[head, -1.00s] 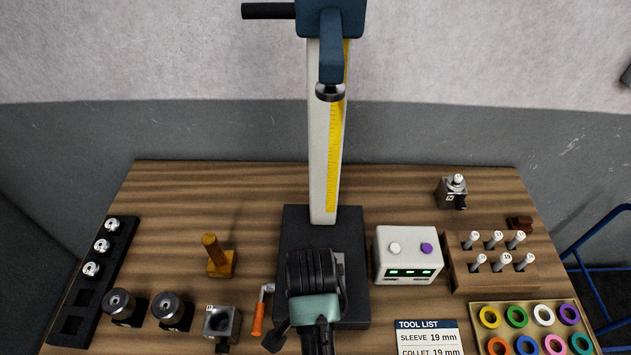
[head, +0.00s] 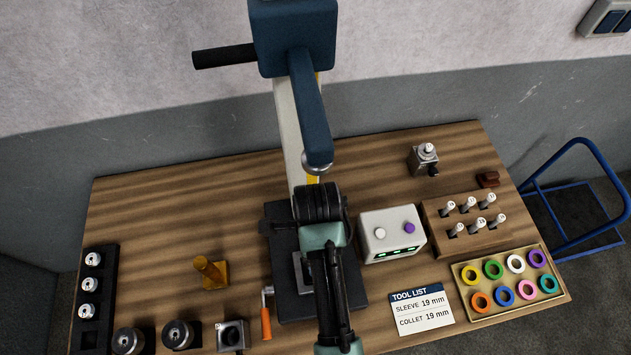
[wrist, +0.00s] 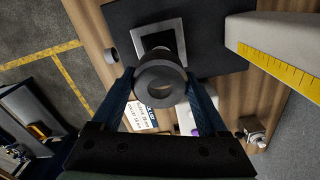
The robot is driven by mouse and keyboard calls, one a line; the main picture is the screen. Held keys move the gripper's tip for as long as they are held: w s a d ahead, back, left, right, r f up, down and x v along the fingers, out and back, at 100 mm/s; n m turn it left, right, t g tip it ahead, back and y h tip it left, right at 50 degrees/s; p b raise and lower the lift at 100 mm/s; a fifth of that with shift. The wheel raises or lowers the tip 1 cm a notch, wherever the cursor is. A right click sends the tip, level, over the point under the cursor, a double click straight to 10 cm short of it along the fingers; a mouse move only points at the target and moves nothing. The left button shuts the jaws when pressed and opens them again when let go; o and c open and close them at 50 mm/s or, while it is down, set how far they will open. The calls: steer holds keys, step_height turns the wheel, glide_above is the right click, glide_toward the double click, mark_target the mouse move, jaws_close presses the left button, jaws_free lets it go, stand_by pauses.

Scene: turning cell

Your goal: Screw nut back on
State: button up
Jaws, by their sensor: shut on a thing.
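In the wrist view my gripper (wrist: 159,78) is shut on a dark grey ring-shaped nut (wrist: 160,98), with one finger on each side. The nut's round hole faces the camera. Behind the nut, a short dark cylinder and a pale square fixture (wrist: 178,30) show on the machine's black base (wrist: 222,65). I cannot tell whether the nut touches a thread. In the head view my arm's wrist covers the gripper and the nut, above the black base (head: 285,235). The spindle end (head: 317,163) of the machine is just beyond my wrist.
The blue machine head (head: 292,35) and its column stand close to my arm. A white button box (head: 392,236) is right of the base. The back left bench is clear.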

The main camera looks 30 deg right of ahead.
steer(key=shift+w+f, duration=0.1)
steer(key=shift+f, duration=0.4)
steer(key=shift+f+b, duration=0.8)
steer(key=shift+f, duration=1.85)
steer(key=shift+f, duration=0.6)
steer(key=o, duration=1.4)
steer(key=shift+r, duration=0.1)
step_height(320, 180, up, 13)
steer(key=p, duration=0.1)
